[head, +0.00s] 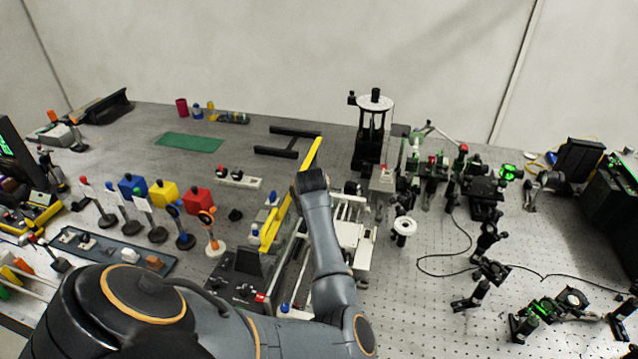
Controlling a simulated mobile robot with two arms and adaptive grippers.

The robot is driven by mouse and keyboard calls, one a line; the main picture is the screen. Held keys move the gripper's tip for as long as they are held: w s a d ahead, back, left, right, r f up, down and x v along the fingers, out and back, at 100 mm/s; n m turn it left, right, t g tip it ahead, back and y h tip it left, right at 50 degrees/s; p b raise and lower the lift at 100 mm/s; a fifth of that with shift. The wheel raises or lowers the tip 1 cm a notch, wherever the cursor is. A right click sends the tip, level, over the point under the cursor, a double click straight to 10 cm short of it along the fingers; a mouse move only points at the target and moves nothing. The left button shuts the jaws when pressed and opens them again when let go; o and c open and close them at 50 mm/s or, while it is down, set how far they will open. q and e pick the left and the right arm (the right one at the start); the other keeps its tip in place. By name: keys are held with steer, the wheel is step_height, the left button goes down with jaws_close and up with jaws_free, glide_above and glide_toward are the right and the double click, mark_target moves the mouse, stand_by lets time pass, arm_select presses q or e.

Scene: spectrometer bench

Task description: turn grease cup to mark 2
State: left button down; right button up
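I cannot tell for sure which thing is the grease cup, and no mark 2 can be read. One candidate is a white disc with a black knob (375,102) on top of a tall black stand at the back middle. Another is a small white round dial (404,226) with a dark rim, right of the white machine. One grey arm of mine comes in from the lower left, bends at the bottom middle and reaches up to the bench middle. Its wrist end lies beside a yellow bar. No fingers of either gripper show.
A white and grey machine (345,235) stands beside my forearm. A yellow bar (312,153) rises behind the wrist. Black optics mounts (487,190) crowd the right, with a loose cable (430,268). Coloured blocks (162,194) stand left. A green mat (188,142) lies on open bench.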

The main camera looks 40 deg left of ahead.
stand_by(0.3)
arm_select(q)
steer(key=c, duration=1.3)
jaws_free()
steer(key=v, duration=1.2)
steer(key=shift+a, duration=0.1)
